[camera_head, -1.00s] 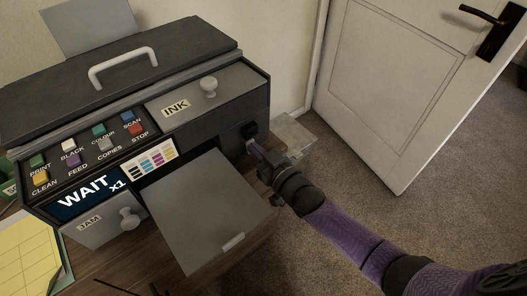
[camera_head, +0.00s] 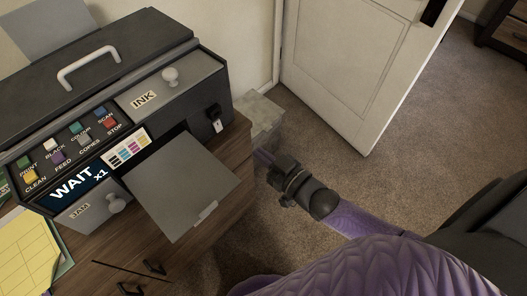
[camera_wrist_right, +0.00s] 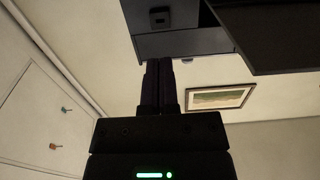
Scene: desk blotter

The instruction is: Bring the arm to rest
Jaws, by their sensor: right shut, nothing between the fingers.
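My right gripper (camera_head: 262,157) is to the right of the printer (camera_head: 100,75), clear of its side, near the desk's right edge. In the right wrist view its two dark fingers (camera_wrist_right: 160,82) are together with nothing between them. My purple right arm runs from it to the lower right. My left gripper is not in view. The printer's display (camera_head: 78,186) reads WAIT x1. A black fitting with a small white part (camera_head: 216,124) is on the printer's right side.
The grey output tray (camera_head: 180,185) sticks out over the wooden desk (camera_head: 140,245). A pale grey box (camera_head: 262,112) stands behind the gripper. A white door (camera_head: 350,65) stands beyond. Carpeted floor (camera_head: 400,150) on the right is open. Yellow paper (camera_head: 25,245) lies at left.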

